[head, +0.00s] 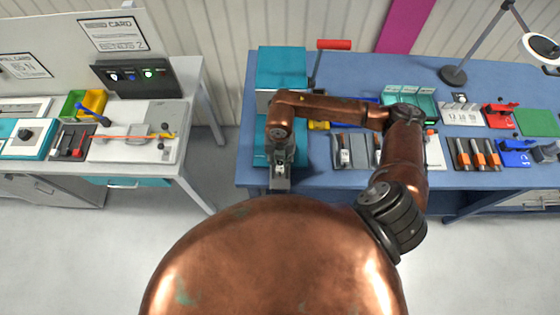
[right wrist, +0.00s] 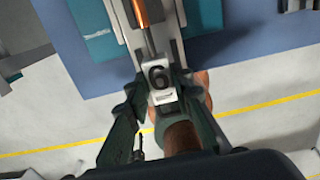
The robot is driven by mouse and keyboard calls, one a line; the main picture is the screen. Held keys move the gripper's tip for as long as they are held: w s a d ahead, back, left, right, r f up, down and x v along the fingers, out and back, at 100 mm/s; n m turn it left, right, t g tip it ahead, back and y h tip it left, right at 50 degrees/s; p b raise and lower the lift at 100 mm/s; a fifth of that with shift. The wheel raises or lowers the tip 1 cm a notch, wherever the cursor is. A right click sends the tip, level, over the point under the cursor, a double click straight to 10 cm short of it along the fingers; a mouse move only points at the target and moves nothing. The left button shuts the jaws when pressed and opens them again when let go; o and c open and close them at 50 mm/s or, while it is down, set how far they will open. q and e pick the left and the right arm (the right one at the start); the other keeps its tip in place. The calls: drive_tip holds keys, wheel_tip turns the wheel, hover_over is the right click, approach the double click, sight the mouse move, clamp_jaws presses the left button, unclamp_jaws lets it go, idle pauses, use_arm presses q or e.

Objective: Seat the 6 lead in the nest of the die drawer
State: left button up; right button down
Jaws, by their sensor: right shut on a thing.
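The 6 lead (right wrist: 157,78) shows in the right wrist view as a pale block marked with a dark 6, with a copper-coloured rod running from it toward the top. My right gripper (right wrist: 158,104) is shut on the block, one dark finger on each side. A grey channelled part, seemingly the die drawer (right wrist: 178,52), lies around the rod; I cannot tell whether the lead rests in its nest. In the head view my right gripper (head: 280,168) is at the front of the teal press (head: 281,68), over the blue table's front edge. My left gripper is not in view.
The blue table (head: 470,78) holds a lever with a red grip (head: 334,44), teal bins (head: 420,100), several orange-handled tools (head: 478,155) and a lamp (head: 453,75). A grey bench (head: 190,100) stands at left, with open floor between.

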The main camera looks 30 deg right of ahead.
sight(280, 163)
drive_tip(key=shift+f+b, duration=0.6)
drive_tip(key=shift+f, duration=0.25)
drive_tip(key=shift+f+b, duration=0.8)
drive_tip(key=shift+f, duration=0.1)
drive_tip(key=c, duration=1.6)
unclamp_jaws()
wheel_tip(280, 163, up, 12)
drive_tip(key=shift+r, duration=0.1)
